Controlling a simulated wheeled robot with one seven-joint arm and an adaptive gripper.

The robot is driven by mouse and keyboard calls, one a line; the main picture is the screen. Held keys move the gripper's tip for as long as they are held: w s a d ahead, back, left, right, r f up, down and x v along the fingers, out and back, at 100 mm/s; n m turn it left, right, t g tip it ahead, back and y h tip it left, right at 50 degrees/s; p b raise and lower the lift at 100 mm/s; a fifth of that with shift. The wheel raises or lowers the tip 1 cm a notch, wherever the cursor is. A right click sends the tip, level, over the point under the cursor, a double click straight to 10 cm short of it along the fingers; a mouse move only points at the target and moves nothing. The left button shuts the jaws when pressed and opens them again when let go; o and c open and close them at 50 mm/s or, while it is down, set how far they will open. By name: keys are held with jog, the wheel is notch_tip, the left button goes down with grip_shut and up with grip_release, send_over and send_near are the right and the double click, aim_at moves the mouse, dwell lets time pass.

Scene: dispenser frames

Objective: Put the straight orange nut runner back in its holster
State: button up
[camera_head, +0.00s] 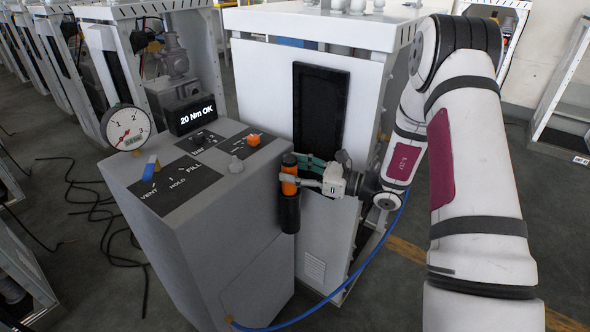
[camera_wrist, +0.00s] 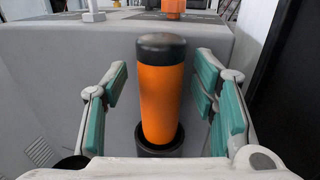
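The orange nut runner (camera_head: 289,186) has a black cap and stands upright at the right side of the grey cabinet. In the wrist view the nut runner (camera_wrist: 161,100) has its lower end inside the black ring of the holster (camera_wrist: 158,150). The holster (camera_head: 289,214) is a black tube against the cabinet side. My gripper (camera_head: 291,172) is around the nut runner. In the wrist view the green-padded fingers of my gripper (camera_wrist: 162,80) are spread, with a visible gap on each side of the orange body. The part inside the holster is hidden.
The grey cabinet (camera_head: 215,215) carries a gauge (camera_head: 127,127), a display (camera_head: 190,114) reading "20 Nm OK", a blue-handled lever (camera_head: 150,168) and an orange knob (camera_head: 253,140). A white cabinet (camera_head: 262,82) stands close behind. A blue hose (camera_head: 352,281) hangs below my arm.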

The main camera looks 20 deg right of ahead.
jog(key=p+v, duration=0.1)
jog(key=v, duration=1.1)
jog(key=s+a+r+n+g+h, duration=0.1)
jog(key=s+a+r+n+g, duration=1.1)
jog(key=s+a+r+n, duration=0.3)
jog(key=s+n+g+h, duration=0.2)
jog(key=s+n+h, duration=0.45)
jog(key=s, duration=0.65)
jog(key=s+d+n+t+h, duration=0.3)
jog(key=s+d+n+h, duration=0.1)
jog(key=s+d+h, duration=0.1)
jog(key=shift+s+d+r+t+h, duration=0.25)
jog(key=shift+s+r+t+h, duration=0.15)
jog(key=shift+s+r+h, duration=0.25)
jog(key=shift+w+f, duration=0.1)
